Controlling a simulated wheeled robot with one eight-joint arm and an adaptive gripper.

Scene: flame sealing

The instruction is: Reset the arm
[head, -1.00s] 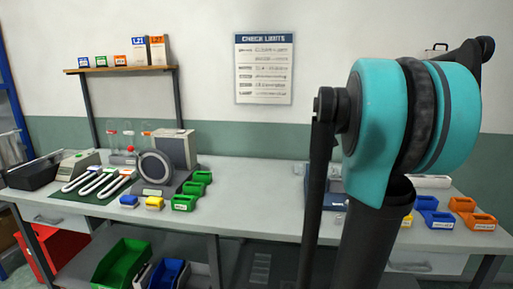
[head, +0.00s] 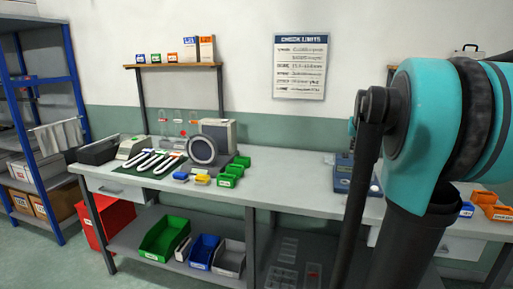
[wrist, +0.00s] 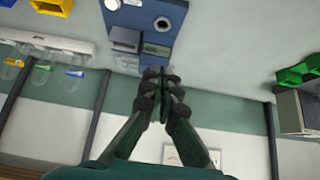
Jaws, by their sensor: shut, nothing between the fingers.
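My gripper (wrist: 157,75) shows in the wrist view, with its dark fingers together and nothing between them. It is clear of the things around it. My arm fills the right side of the head view, and the gripper itself is out of that view. The wrist picture looks upside down. A blue device (wrist: 150,38) with a round dial and a small dark display lies just beyond the fingertips in the picture. The same device seems to stand on the bench in the head view (head: 352,176), partly hidden by my arm.
The long grey bench (head: 290,190) holds a round-faced instrument (head: 202,150), white tubes on a green mat (head: 125,171), and green bins (head: 228,178). A blue shelf unit (head: 72,115) stands left. A white rack with glass tubes (wrist: 40,40) shows in the wrist view.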

